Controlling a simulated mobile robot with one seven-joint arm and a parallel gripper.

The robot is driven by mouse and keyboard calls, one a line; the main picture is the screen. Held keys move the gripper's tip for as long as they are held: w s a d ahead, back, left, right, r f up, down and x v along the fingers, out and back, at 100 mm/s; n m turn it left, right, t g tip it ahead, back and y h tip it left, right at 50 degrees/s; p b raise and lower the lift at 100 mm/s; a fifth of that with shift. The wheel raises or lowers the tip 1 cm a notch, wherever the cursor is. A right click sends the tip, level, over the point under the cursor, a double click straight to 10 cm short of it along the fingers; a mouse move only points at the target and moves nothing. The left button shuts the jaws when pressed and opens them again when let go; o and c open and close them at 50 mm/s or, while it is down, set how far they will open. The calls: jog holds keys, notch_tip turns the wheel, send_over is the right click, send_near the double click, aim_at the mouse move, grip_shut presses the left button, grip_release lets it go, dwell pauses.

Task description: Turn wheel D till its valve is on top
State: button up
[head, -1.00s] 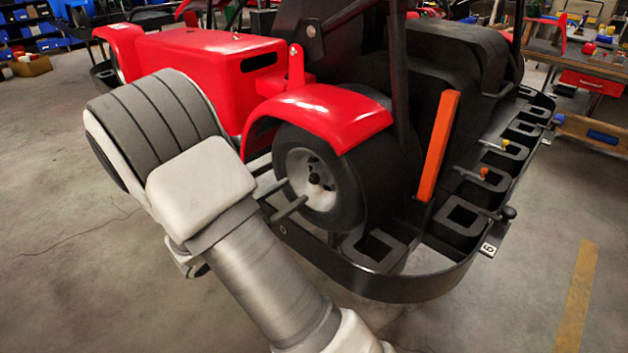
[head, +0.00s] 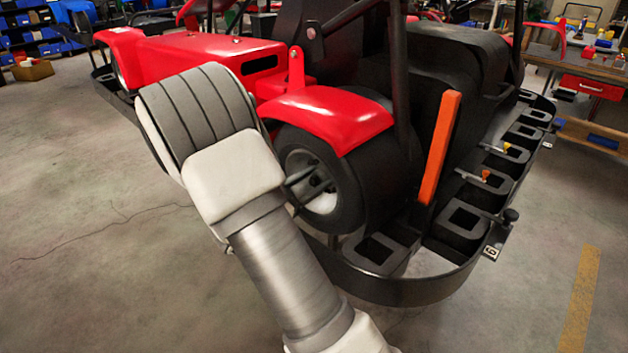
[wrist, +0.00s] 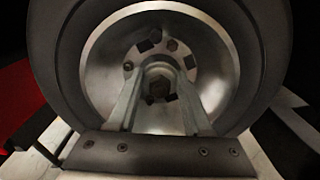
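A kart wheel (head: 349,197) with a black tyre and pale metal rim sits under the red front fender. No letter D shows on it. In the wrist view the wheel (wrist: 258,60) fills the picture, with a hub nut (wrist: 158,88) and several bolts at its centre. I cannot make out the valve. My gripper (head: 324,176) points into the rim from the left. In the wrist view my gripper (wrist: 160,74) has its two fingers apart, one on each side of the hub nut; contact cannot be told. My arm hides part of the rim in the head view.
The red kart body (head: 215,62) rises behind the wheel. A black bumper frame (head: 400,290) curves round below and right of it. An orange upright bar (head: 438,148) stands to the right. Clear concrete floor (head: 90,230) lies to the left.

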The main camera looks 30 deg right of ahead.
grip_shut()
jog(key=shift+r+p, duration=0.1)
jog(key=shift+p, duration=0.45)
jog(key=shift+n+p, duration=0.4)
jog(key=shift+n, duration=0.2)
jog(key=o, duration=0.5)
grip_release()
jog(key=shift+a, duration=0.1)
